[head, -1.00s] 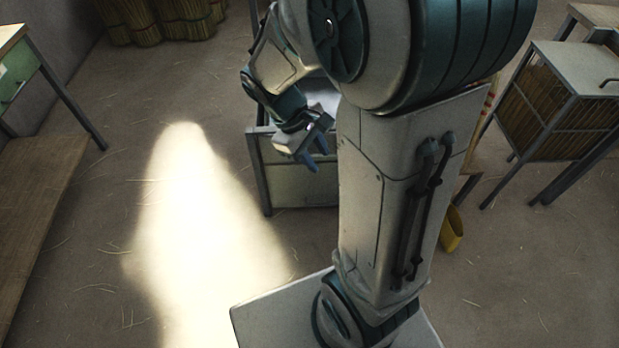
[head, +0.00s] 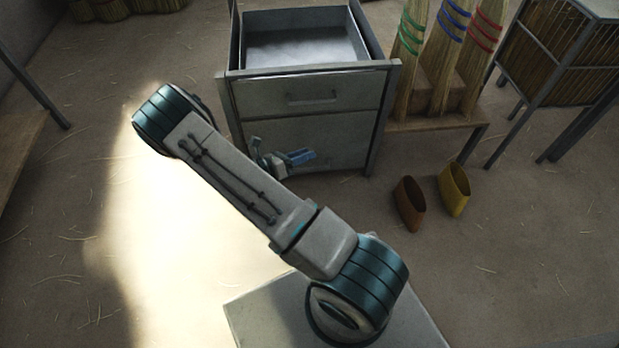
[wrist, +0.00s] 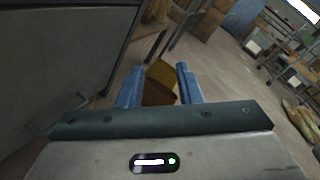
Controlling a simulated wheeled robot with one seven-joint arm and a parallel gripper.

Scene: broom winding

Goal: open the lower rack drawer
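The grey metal rack has an upper drawer (head: 312,93) with a bar handle, and an open-topped tray interior (head: 300,45) shows behind that front. The lower drawer (head: 345,145) is the plain front below it and looks closed. My gripper (head: 298,157), with blue fingers, is in front of the lower drawer's left and middle part and hides some of it; its handle cannot be made out in the head view. In the wrist view, my gripper's (wrist: 158,84) fingers are apart with nothing held between them. A grey front panel (wrist: 60,50) fills the left, with a thin bar (wrist: 42,129) low on it.
Brooms with green, blue and red bands (head: 445,50) stand on a wooden bench (head: 435,122) right of the rack. A brown bin (head: 409,204) and a yellow bin (head: 454,190) are on the floor. A caged straw stand (head: 560,60) is at right.

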